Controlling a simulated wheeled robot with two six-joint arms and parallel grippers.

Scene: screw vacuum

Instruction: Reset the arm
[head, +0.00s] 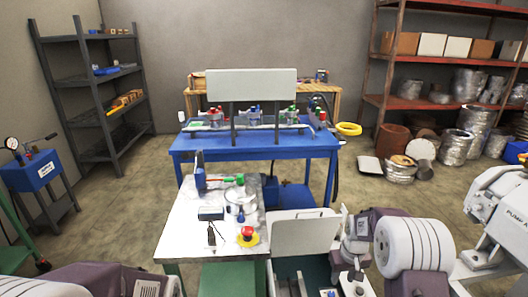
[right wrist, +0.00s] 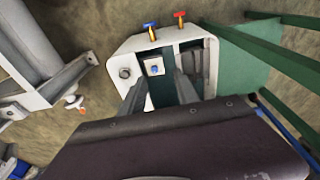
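My right arm comes in from the right in the head view, with its gripper (head: 350,272) low at the bottom, right of the small white table. In the right wrist view the two grey fingers of the right gripper (right wrist: 162,84) stand apart with nothing seen between them. They reach over a white-edged case (right wrist: 125,52) with dark inside. A small white square piece with a blue centre (right wrist: 154,66) shows there beyond the fingers. My left arm shows only partly at the bottom left of the head view. Its gripper's fingers are not clearly seen.
A white-topped table (head: 190,225) holds a clear chamber (head: 240,203) and a red knob on yellow (head: 248,233). Behind stands a blue workbench (head: 255,145). Shelves (head: 95,85) stand left, a red rack (head: 450,105) right. A white pump (head: 500,215) is close at right.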

